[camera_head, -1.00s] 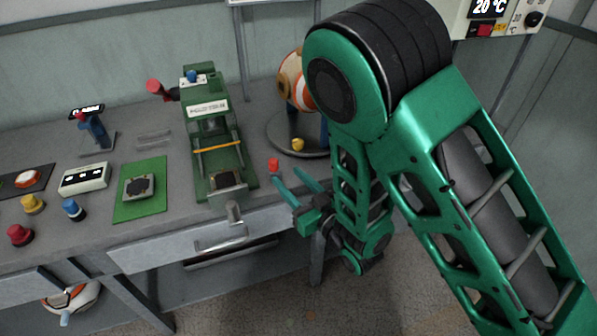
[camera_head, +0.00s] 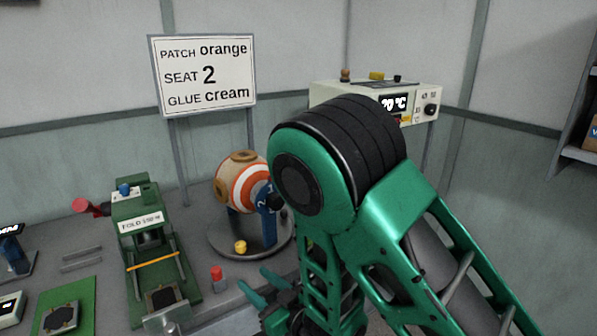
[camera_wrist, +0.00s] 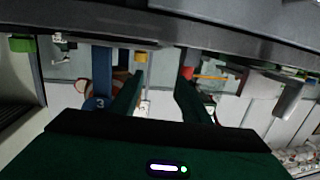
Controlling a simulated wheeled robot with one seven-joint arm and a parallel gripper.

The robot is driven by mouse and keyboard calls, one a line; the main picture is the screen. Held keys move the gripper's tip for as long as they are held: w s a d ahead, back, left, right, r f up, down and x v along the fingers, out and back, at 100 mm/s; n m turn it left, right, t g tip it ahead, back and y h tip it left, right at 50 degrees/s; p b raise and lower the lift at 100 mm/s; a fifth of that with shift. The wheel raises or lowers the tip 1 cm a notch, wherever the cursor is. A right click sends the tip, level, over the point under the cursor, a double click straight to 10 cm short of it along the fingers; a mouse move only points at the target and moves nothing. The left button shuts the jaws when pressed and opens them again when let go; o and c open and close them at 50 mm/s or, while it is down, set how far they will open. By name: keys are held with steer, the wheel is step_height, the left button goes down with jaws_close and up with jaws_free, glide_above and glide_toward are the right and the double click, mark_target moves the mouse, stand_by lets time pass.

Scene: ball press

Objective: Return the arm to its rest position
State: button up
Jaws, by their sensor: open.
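My green and black arm fills the right half of the head view, bent at a large shoulder or elbow joint. My gripper (camera_head: 257,286) is at the lower end of the arm, beside the front edge of the bench. Its two green fingers are spread apart with nothing between them. In the wrist view the gripper (camera_wrist: 158,92) also shows open and empty. The orange and cream striped ball (camera_head: 241,181) sits on a round stand (camera_head: 217,238) with blue posts, behind the gripper. My arm hides part of the bench's right side.
A green press (camera_head: 135,215) stands left of the ball. A red-topped bottle (camera_head: 217,279) is close to the gripper. A yellow knob (camera_head: 240,247) is on the stand. A sign (camera_head: 204,75) and a temperature box (camera_head: 345,93) are behind. A shelf (camera_head: 577,140) is far right.

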steer(key=w+d+r+m+h, duration=0.15)
steer(key=w+d+h, duration=0.3)
steer(key=d, duration=0.45)
steer(key=w+d+r+m+h, duration=0.1)
steer(key=w+d+m+h, duration=0.2)
steer(key=w+d, duration=0.35)
steer(key=s+d+r+m+g+h, duration=0.1)
steer(key=s+d+m+g+h, duration=0.1)
steer(key=d, duration=0.8)
steer(key=s+d+m+g+h, duration=0.1)
steer(key=s+d+m+h, duration=0.1)
steer(key=d, duration=0.8)
steer(key=s+d+r+m+g+h, duration=0.1)
steer(key=s+d+r+m+g, duration=0.15)
steer(key=s+d, duration=0.75)
steer(key=s+d+r+m+g+h, duration=0.1)
steer(key=s+d+r+m+g, duration=0.2)
steer(key=s+d, duration=0.65)
steer(key=s+a+r+g+y, duration=0.1)
steer(key=s, duration=0.5)
steer(key=s+a+r+m+g, duration=0.1)
steer(key=s+g, duration=0.1)
steer(key=s, duration=0.5)
steer(key=shift+s+r+y, duration=0.2)
steer(key=shift+r+y, duration=0.1)
steer(key=shift+y, duration=0.05)
steer(key=shift+g, duration=0.25)
